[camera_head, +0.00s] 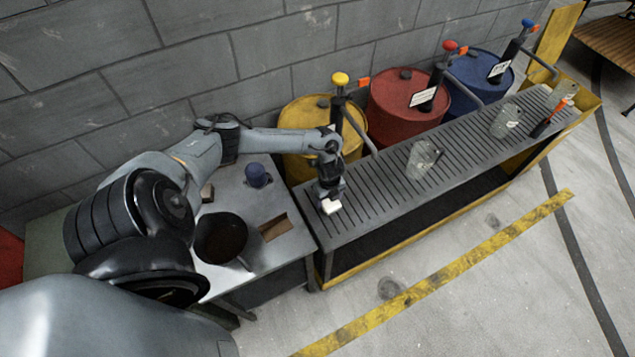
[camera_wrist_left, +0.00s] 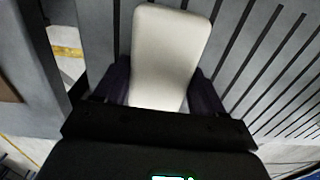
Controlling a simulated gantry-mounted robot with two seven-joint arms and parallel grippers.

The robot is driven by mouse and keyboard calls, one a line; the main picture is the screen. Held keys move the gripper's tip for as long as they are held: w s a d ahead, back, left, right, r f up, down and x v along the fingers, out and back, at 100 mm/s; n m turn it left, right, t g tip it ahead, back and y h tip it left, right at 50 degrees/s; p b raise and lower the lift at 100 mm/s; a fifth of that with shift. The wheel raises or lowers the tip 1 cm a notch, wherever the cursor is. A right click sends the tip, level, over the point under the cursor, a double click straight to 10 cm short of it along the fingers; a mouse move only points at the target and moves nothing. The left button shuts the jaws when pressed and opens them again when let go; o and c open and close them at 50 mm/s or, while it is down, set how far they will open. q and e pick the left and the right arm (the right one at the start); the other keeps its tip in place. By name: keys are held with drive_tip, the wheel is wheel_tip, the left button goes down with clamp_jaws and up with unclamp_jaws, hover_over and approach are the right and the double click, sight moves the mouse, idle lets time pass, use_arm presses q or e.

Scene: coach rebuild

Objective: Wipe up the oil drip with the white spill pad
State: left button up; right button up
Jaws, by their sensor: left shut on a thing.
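The white spill pad (camera_head: 330,206) is held in my left gripper (camera_head: 329,196), low over the near left end of the slatted grey bench top. In the left wrist view the pad (camera_wrist_left: 168,58) stands out between the two dark fingers of the gripper (camera_wrist_left: 158,90), which are shut on it. I cannot tell whether the pad touches the slats. No oil drip can be made out on the bench; it may be hidden under the pad or gripper. My right gripper is not in view.
The slatted bench (camera_head: 375,204) carries clear jugs (camera_head: 422,160) (camera_head: 505,121). Behind it stand yellow (camera_head: 300,122), red (camera_head: 392,100) and blue (camera_head: 478,86) drums with pumps. A black pan (camera_head: 221,238) and a dark blue cup (camera_head: 257,174) are on the grey table at left.

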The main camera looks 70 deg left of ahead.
use_arm(q)
drive_tip(key=shift+s+a, duration=0.1)
drive_tip(key=shift+a, duration=0.35)
wheel_tip(320, 180, up, 4)
drive_tip(key=p, duration=0.3)
drive_tip(key=shift+d+r+p, duration=0.1)
drive_tip(key=shift+d+p, duration=0.05)
drive_tip(key=shift+p, duration=0.2)
wheel_tip(320, 180, up, 2)
drive_tip(key=shift+r+p, duration=0.1)
drive_tip(key=shift+p, duration=1)
drive_tip(key=shift+r+p, duration=0.95)
drive_tip(key=shift+p, duration=0.05)
